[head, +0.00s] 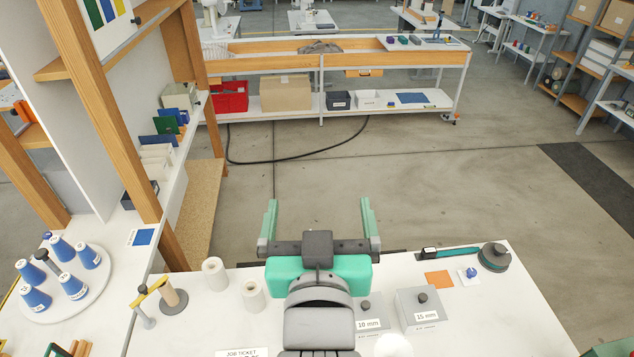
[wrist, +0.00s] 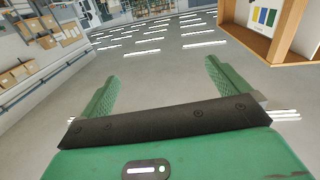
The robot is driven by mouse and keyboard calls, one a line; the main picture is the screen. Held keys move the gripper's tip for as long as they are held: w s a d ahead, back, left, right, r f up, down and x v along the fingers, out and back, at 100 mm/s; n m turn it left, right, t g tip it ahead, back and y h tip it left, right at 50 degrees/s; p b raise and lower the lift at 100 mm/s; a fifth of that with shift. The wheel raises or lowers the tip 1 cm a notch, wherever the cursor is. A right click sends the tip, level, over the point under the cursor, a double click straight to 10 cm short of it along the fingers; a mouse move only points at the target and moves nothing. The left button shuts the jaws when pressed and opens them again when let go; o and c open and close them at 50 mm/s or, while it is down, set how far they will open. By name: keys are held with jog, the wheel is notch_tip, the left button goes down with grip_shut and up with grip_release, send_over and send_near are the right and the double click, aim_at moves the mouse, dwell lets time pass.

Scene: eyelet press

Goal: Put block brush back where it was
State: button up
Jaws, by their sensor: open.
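My gripper (head: 319,203) is open and empty, its two green fingers wide apart above the far edge of the white table. In the wrist view my gripper (wrist: 163,75) has only open floor and distant room between its fingers. I cannot pick out a block brush for certain in either view. My arm hides part of the table's middle.
On the white table (head: 540,325) stand grey boxes marked 10 mm (head: 368,313) and 15 mm (head: 420,309), a green-and-black tool (head: 450,252), a dark round object (head: 494,257), white rolls (head: 215,273) and blue cones (head: 73,286). A wooden shelf frame (head: 115,115) rises at left.

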jog(key=s+r+t+p, duration=0.2)
jog(key=s+r, duration=0.4)
jog(key=r, duration=0.6)
jog(key=s+r+t+p, duration=0.2)
jog(key=s+r+t, duration=0.3)
jog(key=r, duration=0.7)
jog(key=shift+s+a+m, duration=0.15)
jog(key=shift+s+m, duration=0.15)
jog(key=shift+s, duration=0.05)
